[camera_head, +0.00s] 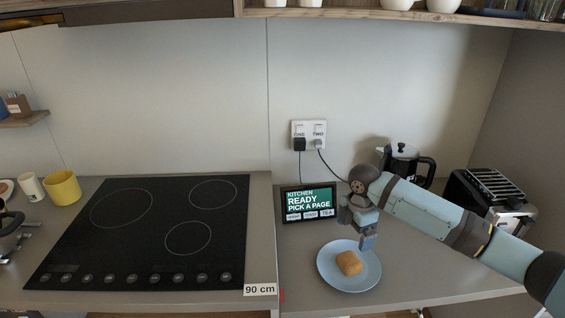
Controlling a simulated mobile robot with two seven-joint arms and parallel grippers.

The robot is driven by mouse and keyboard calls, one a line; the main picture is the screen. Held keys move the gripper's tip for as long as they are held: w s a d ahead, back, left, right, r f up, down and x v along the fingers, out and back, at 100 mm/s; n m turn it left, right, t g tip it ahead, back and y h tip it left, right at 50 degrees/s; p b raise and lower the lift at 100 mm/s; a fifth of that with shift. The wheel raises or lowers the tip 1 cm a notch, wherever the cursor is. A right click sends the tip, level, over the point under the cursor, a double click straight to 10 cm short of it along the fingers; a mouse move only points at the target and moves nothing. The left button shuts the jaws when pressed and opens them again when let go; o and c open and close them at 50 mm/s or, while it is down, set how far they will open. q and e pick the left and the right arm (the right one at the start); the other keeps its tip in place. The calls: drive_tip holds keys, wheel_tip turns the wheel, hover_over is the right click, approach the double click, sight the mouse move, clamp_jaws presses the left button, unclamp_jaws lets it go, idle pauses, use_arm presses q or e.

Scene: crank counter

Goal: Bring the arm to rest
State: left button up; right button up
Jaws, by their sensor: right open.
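My right arm comes in from the right edge and reaches over the counter. My right gripper (367,242) points down above the back right part of a blue plate (330,279), open and empty. A small golden-brown piece of food (349,263) lies on the plate, apart from the gripper. My left gripper is not in view.
A tablet (309,204) stands behind the plate. A kettle or press (403,152) and a toaster (490,199) stand behind my right arm. A black cooktop (150,230) fills the left counter, with a yellow mug (63,187) beside it. A shelf (420,15) overhangs above.

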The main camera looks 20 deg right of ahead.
drive_tip(key=s+a+f, duration=0.1)
drive_tip(key=a+f, duration=0.1)
drive_tip(key=a, duration=0.1)
drive_tip(key=s+a+f+m+t+y+p, duration=0.1)
drive_tip(key=s+a+f, duration=0.1)
drive_tip(key=a+f, duration=0.1)
drive_tip(key=s+a+f+m+t+y+p, duration=0.1)
drive_tip(key=a+f, duration=0.2)
drive_tip(key=shift+s+a, duration=0.2)
drive_tip(key=shift+a, duration=0.15)
drive_tip(key=s+a+f+m+t, duration=0.1)
drive_tip(key=s+a, duration=0.1)
drive_tip(key=s+a+f+m+t+y+p, duration=0.1)
drive_tip(key=s+a+m, duration=0.1)
drive_tip(key=s+a+f+m+t+y+p, duration=0.1)
drive_tip(key=s+a+f, duration=0.1)
drive_tip(key=shift+s+a, duration=0.1)
drive_tip(key=shift+a, duration=0.2)
drive_tip(key=s+m+t+p, duration=0.3)
drive_tip(key=s+m+t, duration=0.3)
drive_tip(key=s, duration=1)
drive_tip(key=m, duration=0.3)
drive_tip(key=shift+s+r+m+h+p, duration=0.25)
drive_tip(key=shift+r+m+h+p, duration=0.05)
drive_tip(key=shift+r+m+h, duration=0.1)
drive_tip(key=shift+a, duration=0.1)
drive_tip(key=shift+c, duration=0.2)
